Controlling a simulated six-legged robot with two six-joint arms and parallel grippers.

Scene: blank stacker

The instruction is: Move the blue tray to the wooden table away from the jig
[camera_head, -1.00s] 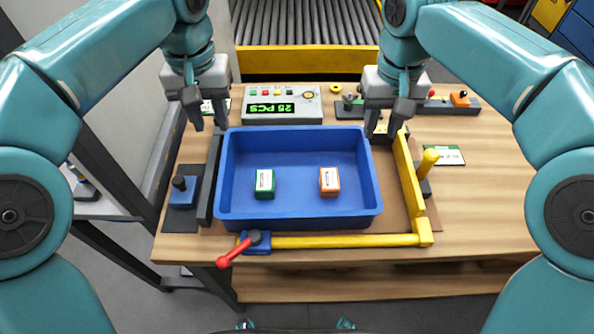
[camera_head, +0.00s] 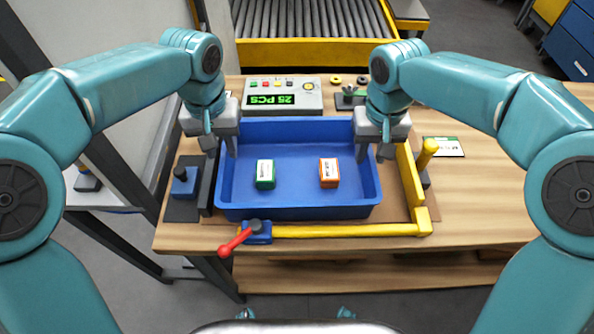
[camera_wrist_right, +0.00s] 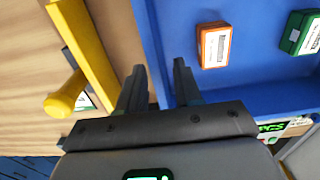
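The blue tray (camera_head: 300,212) sits on the wooden table (camera_head: 500,190) inside the jig, with a green box (camera_head: 265,174) and an orange box (camera_head: 329,173) in it. The jig has a yellow fence (camera_head: 340,231) along the front and right, and a dark block (camera_head: 207,185) at the left. My left gripper (camera_head: 221,147) is open at the tray's left wall. My right gripper (camera_head: 372,151) is open at the right wall; in the right wrist view its fingers (camera_wrist_right: 158,88) stand apart, one on either side of the wall. Contact is not clear in either case.
A red-handled clamp (camera_head: 240,238) sits at the jig's front left, and a blue clamp block (camera_head: 185,182) at its left. A yellow knob (camera_head: 428,150) stands right of the fence. A counter box (camera_head: 282,96) is behind the tray. The table's right side is clear.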

